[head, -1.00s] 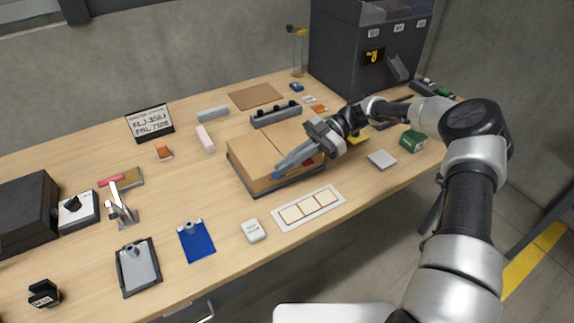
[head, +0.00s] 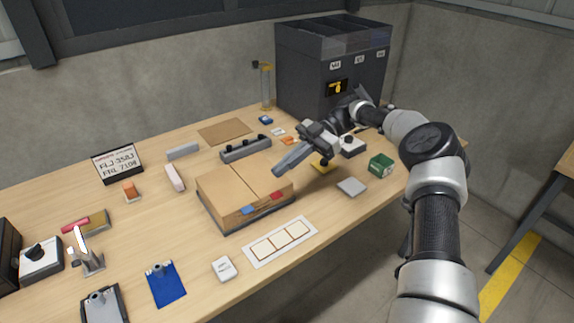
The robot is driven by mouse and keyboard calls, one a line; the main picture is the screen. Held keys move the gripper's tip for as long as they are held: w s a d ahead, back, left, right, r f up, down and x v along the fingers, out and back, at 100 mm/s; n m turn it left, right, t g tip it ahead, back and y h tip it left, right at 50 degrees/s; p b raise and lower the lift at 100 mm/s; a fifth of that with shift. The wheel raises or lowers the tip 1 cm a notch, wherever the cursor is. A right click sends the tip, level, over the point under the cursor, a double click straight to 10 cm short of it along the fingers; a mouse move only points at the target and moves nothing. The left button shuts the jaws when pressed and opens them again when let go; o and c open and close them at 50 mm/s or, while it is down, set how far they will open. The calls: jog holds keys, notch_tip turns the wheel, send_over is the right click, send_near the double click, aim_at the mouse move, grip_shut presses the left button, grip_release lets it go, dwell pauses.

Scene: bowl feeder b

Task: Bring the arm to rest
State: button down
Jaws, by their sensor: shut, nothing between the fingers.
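My gripper (head: 279,172) is in the head view, at the end of my bent arm, which reaches in from the right. Its fingers are together with nothing between them. It points left and down, just above the right rear part of a cardboard box (head: 225,191) with a blue and a red tab on its front. Whether the fingertips touch the box cannot be told, but they look apart from it.
A dark feeder cabinet (head: 310,75) stands at the back right. A green box (head: 381,165), a grey pad (head: 351,187) and a white strip with square frames (head: 281,242) lie near the arm. A blue clipboard (head: 166,287) lies front left. The table's front right is clear.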

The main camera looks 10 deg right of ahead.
jog(key=s+r+m+t+h, duration=0.5)
jog(key=s+r+m+h, duration=0.5)
jog(key=s+r+m, duration=0.1)
jog(key=s+d+r+m+t+h+p, duration=0.1)
jog(key=s+d+r+m+t, duration=0.15)
jog(key=s+d+m, duration=0.2)
jog(key=s+d+r+m+t+h, duration=0.1)
jog(key=s+d+r+m, duration=0.2)
jog(key=s, duration=0.2)
jog(key=s+d+f+m+t+b, duration=0.1)
jog(key=s+f+m+t, duration=0.1)
jog(key=s+m+t, duration=0.45)
notch_tip(320, 180, up, 12)
jog(key=s+n+g+p, duration=0.1)
jog(key=s+g+p, duration=0.1)
jog(key=p, duration=1)
jog(key=shift+r, duration=0.2)
